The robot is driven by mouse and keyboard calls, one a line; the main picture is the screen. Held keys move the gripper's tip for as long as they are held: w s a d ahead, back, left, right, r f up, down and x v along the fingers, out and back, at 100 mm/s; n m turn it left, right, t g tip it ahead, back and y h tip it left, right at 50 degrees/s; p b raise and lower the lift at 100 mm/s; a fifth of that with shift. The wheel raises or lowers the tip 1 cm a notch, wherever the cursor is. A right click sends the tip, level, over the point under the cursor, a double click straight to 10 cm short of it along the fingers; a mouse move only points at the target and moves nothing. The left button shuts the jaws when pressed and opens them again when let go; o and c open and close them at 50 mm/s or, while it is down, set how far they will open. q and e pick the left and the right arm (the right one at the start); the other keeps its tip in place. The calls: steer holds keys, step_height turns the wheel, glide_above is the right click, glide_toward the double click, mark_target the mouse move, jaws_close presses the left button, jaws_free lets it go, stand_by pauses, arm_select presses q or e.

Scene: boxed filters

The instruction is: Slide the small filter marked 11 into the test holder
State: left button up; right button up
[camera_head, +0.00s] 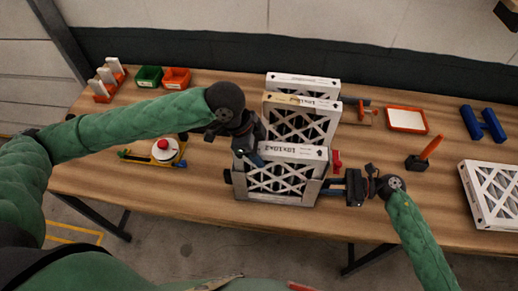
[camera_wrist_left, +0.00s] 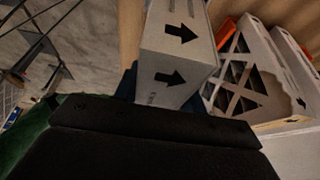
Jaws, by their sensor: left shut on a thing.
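A white-framed filter (camera_head: 292,151) with a lattice face stands upright in the grey test holder (camera_head: 275,198) at the table's front edge. Its top label looks like 10x10x2; I cannot make out an 11. My left gripper (camera_head: 253,153) is shut on this filter near its upper left corner. In the left wrist view, the filter's white edge with two black arrows (camera_wrist_left: 176,55) rises from the gripper, whose fingers are mostly hidden. My right gripper (camera_head: 335,188) is at the holder's right side, beside a red part (camera_head: 336,160); its jaw opening is unclear. How deep the filter sits is unclear.
More filters (camera_head: 303,82) (camera_head: 301,104) stand just behind the holder. Another filter (camera_head: 492,193) lies at the right.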

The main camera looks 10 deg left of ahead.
arm_select(q)
steer(key=shift+f, duration=0.25)
steer(key=o, duration=1.1)
steer(key=shift+r, duration=0.1)
step_height(320, 180, up, 25)
steer(key=d, duration=0.1)
stand_by(0.3)
